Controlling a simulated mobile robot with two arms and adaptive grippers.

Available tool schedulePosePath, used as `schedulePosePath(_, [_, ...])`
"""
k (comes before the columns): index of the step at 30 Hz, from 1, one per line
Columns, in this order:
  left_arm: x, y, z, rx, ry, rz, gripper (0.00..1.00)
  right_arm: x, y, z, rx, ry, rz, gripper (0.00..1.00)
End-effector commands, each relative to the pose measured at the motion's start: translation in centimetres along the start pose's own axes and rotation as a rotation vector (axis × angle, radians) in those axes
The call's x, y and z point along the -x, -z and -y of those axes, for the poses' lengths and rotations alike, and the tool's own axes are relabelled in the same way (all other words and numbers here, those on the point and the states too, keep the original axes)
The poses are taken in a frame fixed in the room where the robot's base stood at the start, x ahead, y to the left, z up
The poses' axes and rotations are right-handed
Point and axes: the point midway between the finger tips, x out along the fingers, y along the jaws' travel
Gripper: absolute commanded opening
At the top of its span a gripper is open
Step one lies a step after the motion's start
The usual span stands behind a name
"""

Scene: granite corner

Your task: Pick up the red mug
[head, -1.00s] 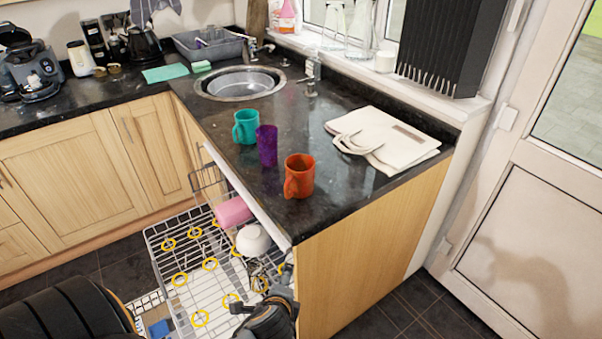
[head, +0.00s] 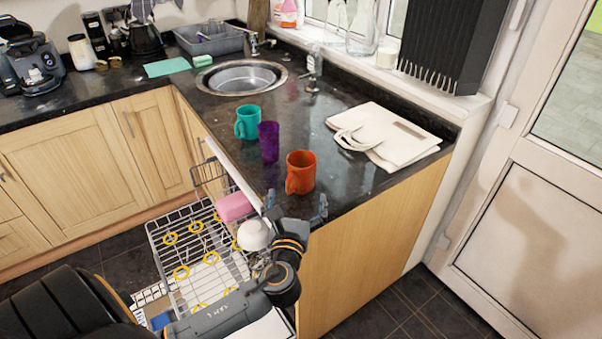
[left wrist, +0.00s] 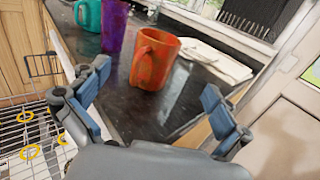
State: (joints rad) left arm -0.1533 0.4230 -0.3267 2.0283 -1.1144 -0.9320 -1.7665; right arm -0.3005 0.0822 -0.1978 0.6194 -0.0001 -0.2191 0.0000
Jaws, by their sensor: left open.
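The red mug (head: 301,173) looks orange-red and stands upright near the front corner of the black counter (head: 330,190). Its handle faces the front left. In the left wrist view the mug (left wrist: 157,60) stands ahead, between and beyond the open fingers. My left gripper (head: 296,205) is at the counter's front edge, just short of the mug and apart from it. The left wrist view shows its two blue-padded fingers (left wrist: 155,105) spread wide with nothing between them. My right gripper is not in view.
A purple cup (head: 268,142) and a teal mug (head: 247,122) stand behind the red mug to the left. A folded cream bag (head: 395,140) lies to the right. Below the counter, an open dishwasher rack (head: 170,245) holds a pink cup (head: 234,207) and white bowl (head: 254,235).

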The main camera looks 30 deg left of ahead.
Motion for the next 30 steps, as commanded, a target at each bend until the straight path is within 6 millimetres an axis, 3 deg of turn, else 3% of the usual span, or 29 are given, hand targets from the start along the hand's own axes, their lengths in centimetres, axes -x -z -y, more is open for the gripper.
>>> schedulePosePath(3, [-2.7, -0.3, -0.1, 0.002, -0.004, 0.002, 1.00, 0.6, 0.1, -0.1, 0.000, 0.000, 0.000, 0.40])
schedulePosePath(9, [-5.9, -0.1, -0.1, 0.004, -0.002, 0.000, 1.00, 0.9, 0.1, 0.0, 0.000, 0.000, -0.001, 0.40])
schedulePosePath(16, [-7.5, 0.1, -0.2, 0.007, -0.002, -0.002, 1.00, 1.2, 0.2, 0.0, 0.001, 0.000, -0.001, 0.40])
schedulePosePath(24, [-11.2, 0.5, -0.5, 0.007, -0.003, -0.001, 1.00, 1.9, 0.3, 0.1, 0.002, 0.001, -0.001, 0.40])
schedulePosePath(30, [-11.9, 0.7, -0.5, 0.008, -0.003, -0.003, 1.00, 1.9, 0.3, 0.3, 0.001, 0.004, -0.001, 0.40])
